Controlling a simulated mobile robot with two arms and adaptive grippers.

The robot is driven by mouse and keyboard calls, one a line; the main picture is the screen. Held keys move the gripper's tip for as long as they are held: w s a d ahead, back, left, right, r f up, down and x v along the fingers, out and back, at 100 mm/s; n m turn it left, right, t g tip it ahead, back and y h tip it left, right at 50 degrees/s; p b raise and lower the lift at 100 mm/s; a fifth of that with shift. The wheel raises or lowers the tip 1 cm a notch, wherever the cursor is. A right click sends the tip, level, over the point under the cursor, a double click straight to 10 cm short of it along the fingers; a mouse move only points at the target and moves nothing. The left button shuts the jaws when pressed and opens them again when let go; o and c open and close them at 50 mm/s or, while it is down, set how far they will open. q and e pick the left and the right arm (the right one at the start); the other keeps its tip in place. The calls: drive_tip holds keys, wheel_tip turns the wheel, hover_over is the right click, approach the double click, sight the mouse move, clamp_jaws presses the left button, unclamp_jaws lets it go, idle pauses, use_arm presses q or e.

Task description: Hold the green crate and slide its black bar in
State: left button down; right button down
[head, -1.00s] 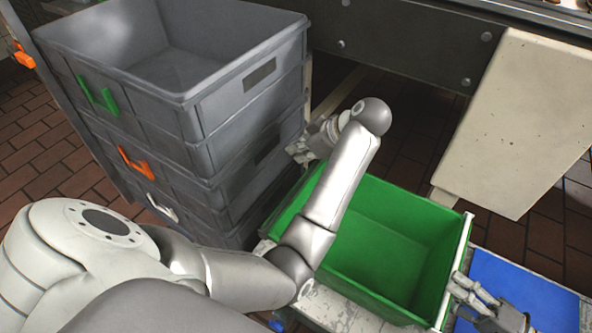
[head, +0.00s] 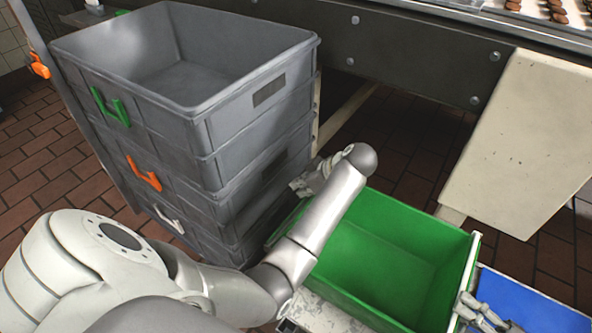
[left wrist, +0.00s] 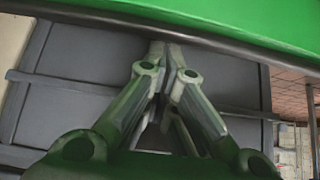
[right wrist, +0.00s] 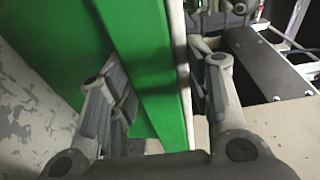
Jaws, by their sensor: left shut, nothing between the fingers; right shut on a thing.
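The green crate (head: 400,240) stands open and empty on a worn light surface. My right gripper (head: 482,312) is at the crate's right wall; in the right wrist view its fingers lie on either side of the green wall (right wrist: 150,70) and are shut on it. My left gripper (head: 318,176) is at the crate's far left corner, partly hidden by my arm in the head view. In the left wrist view its fingertips (left wrist: 168,50) are together and empty, at a dark bar (left wrist: 230,50) along the green edge, seemingly the black bar. I cannot tell how far in it is.
A stack of grey crates (head: 225,130) with coloured handles stands close left of the green crate. A blue surface (head: 535,300) lies to the right. A beige panel (head: 515,145) and dark machine frame (head: 410,50) stand behind. Brick floor shows between.

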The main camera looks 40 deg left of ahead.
sight(310, 198)
use_arm(q)
drive_tip(key=shift+d, duration=0.25)
drive_tip(key=d, duration=0.4)
drive_tip(key=shift+w+d, duration=0.15)
drive_tip(key=shift+d, duration=0.05)
drive_tip(key=shift+a, duration=0.1)
